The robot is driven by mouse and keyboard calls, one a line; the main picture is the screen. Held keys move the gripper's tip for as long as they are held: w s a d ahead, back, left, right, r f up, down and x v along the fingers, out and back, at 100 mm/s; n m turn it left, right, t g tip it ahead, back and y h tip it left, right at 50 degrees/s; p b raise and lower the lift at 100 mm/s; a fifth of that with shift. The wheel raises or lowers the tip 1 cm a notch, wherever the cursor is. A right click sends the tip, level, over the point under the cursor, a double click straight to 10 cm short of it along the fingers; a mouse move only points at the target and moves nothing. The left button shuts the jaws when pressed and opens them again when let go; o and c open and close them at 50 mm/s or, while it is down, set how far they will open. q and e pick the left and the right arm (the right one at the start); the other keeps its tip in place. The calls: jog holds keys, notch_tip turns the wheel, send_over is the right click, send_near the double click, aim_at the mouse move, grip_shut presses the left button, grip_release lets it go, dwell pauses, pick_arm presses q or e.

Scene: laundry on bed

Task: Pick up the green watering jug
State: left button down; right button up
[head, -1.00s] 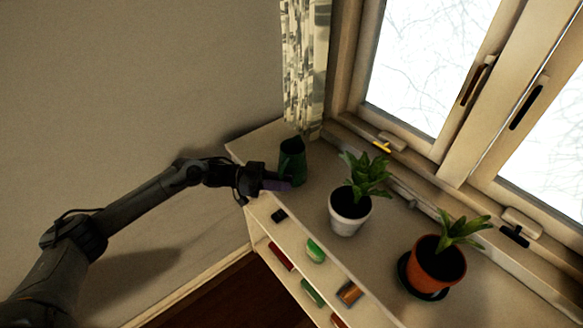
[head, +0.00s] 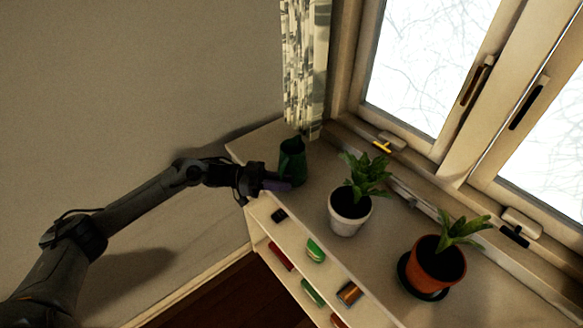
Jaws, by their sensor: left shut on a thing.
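The green watering jug (head: 292,158) stands upright on the left end of the shelf top in the head view, near the curtain. My left gripper (head: 276,184) reaches in from the left at the jug's near side, low down. It is shut on the jug; its fingers cover part of the jug's lower body, and the exact contact is dark and hard to see. My right gripper is not in view.
On the white shelf unit (head: 392,262), a white pot with a plant (head: 349,212) stands to the right of the jug, and an orange pot with a plant (head: 437,268) farther right. The window is behind.

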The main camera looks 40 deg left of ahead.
pick_arm(q)
jog(key=shift+r, duration=0.1)
dwell(0.4)
jog(key=shift+r, duration=0.2)
